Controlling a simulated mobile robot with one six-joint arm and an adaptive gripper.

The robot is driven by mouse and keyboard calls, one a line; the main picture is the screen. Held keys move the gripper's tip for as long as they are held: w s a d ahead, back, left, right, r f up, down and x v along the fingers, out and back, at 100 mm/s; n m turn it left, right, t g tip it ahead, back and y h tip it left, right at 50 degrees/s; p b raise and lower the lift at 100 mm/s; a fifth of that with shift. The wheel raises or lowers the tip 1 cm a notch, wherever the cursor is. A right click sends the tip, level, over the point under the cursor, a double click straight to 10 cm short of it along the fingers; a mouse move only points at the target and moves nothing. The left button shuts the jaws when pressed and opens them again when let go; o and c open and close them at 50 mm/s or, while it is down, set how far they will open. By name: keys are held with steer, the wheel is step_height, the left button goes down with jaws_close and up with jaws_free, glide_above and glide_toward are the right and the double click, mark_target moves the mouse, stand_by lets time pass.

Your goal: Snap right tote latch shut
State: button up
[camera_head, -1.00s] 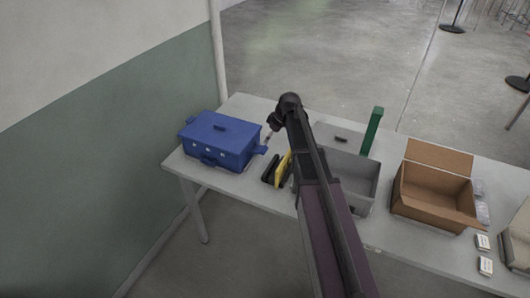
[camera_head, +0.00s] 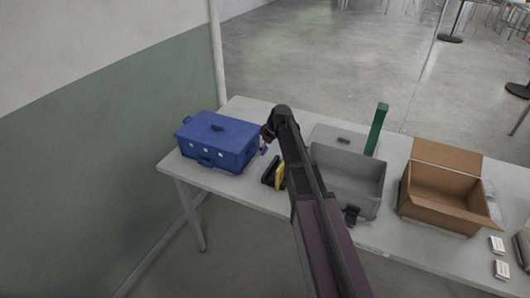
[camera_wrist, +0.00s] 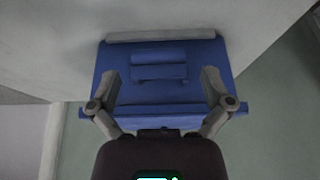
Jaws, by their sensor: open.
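The blue tote (camera_head: 217,140) stands at the left end of the table with its lid on. A dark handle lies on top of the lid and a blue latch shows on its front side. At its right side a small part of the right latch (camera_head: 264,149) shows, partly hidden by my arm. My gripper (camera_wrist: 160,78) is open and empty, pointing at a blue face of the tote (camera_wrist: 115,88) in the wrist view. A raised blue block (camera_wrist: 158,62) lies between and beyond the fingertips. I cannot tell whether the fingers touch the tote.
Black and yellow items (camera_head: 274,174) lie on the table (camera_head: 240,187) right of the tote. Further right are an open grey bin (camera_head: 345,182), a green upright piece (camera_head: 376,130) and an open cardboard box (camera_head: 440,192). A wall (camera_head: 110,170) stands to the left.

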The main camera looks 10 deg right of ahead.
steer(key=shift+w+a+f, duration=0.1)
steer(key=shift+f, duration=0.25)
steer(key=c, duration=1.1)
steer(key=shift+d, duration=0.35)
steer(key=shift+a, duration=0.35)
steer(key=shift+a+r, duration=0.1)
